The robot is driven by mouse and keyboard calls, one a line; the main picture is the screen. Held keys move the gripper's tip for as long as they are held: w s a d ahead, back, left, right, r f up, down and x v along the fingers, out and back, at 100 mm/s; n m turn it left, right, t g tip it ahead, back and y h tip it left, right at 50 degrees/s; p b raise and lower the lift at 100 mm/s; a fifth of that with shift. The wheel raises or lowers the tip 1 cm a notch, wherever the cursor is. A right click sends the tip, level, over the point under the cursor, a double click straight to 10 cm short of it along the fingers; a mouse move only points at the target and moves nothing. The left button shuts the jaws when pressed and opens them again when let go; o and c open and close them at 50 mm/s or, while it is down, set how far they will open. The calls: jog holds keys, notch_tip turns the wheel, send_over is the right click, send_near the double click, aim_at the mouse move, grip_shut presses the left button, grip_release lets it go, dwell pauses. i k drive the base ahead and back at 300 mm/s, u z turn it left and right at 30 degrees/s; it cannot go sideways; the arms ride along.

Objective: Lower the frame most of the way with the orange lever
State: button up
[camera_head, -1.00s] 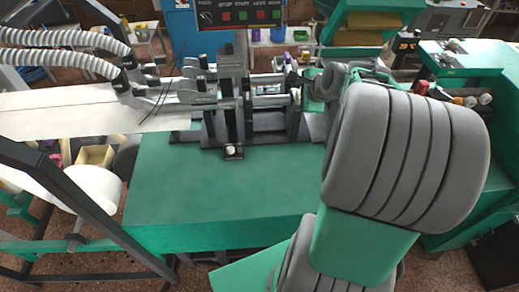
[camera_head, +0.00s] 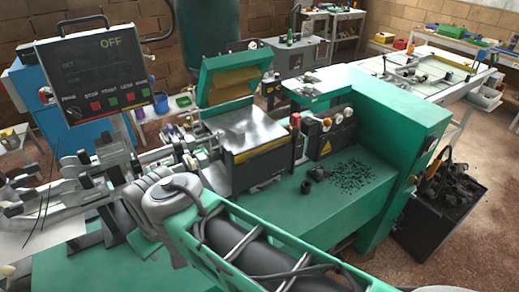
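The green frame (camera_head: 228,64) with a yellow-brown inner side stands raised and tilted above a box with a shiny metal top (camera_head: 243,128). A small upright handle with an orange-red tip (camera_head: 295,121) stands at the right of this box; it looks like the orange lever. My arm reaches in from the lower right, and its grey wrist is at the lower left, in front of the machine. I see no contact between my arm and the lever or the frame.
A control panel (camera_head: 95,72) reading OFF hangs at the upper left. A green cabinet (camera_head: 390,125) stands to the right. Small black pieces (camera_head: 352,178) lie on the green table (camera_head: 310,222). A black bin (camera_head: 437,215) stands on the floor at the right, with open floor around it.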

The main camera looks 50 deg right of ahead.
aim_at(327, 122)
jog(key=u, duration=0.1)
jog(key=k, duration=0.25)
jog(key=z, duration=0.25)
jog(key=i, duration=0.25)
jog(key=z, duration=3.35)
jog(key=i, duration=1.3)
jog(key=u, duration=3.3)
